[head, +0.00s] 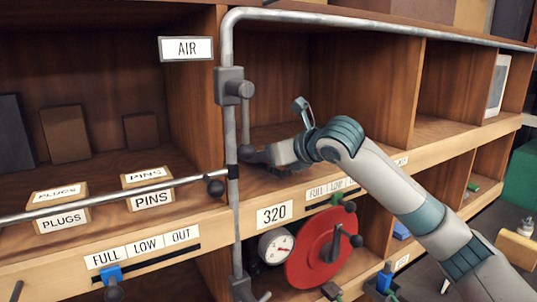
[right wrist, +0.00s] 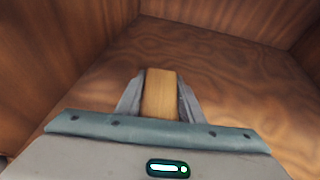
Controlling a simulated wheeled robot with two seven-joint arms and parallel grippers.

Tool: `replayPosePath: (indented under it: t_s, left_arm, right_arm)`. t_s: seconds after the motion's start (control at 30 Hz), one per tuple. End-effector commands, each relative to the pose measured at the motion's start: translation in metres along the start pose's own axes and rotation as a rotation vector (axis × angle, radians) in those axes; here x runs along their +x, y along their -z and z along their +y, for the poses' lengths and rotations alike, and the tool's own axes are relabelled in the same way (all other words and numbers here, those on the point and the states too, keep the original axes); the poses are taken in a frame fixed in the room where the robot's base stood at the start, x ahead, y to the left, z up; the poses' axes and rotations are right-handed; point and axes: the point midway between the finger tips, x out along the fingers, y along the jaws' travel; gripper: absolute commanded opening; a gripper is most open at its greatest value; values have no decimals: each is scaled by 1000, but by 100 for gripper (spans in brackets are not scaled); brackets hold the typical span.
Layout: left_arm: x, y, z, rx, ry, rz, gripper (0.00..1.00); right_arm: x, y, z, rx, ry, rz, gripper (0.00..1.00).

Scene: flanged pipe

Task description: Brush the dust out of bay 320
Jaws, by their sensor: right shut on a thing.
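Bay 320 is the open wooden compartment (head: 272,85) above the white 320 label (head: 274,214). My right arm reaches into it from the right, and my right gripper (head: 268,156) is low at the bay's front, near its floor. In the right wrist view my right gripper (right wrist: 160,98) is shut on a light wooden piece (right wrist: 159,94), which looks like a brush handle. Its bristles are hidden. The bay's floor (right wrist: 225,75) shows brown wood grain with lighter patches; I cannot tell whether these are dust. My left gripper is not in view.
A grey pipe (head: 227,145) with clamps runs up the bay's left front and along the top. A thin rod (head: 120,193) crosses the left bay. Below are a red disc (head: 318,248) and a gauge (head: 276,246). Wooden dividers bound the bay.

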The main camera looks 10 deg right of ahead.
Motion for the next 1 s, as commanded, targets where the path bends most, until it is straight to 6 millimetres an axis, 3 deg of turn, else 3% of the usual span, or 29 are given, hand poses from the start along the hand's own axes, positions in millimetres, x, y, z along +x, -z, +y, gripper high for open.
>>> replayPosePath:
  t_s: [0.63, 1.0]
  left_arm:
    - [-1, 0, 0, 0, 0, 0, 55]
    - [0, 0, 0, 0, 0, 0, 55]
  right_arm:
    - [1, -1, 11, -1, -1, -1, 3]
    - [5, 1, 30, -2, 0, 1, 3]
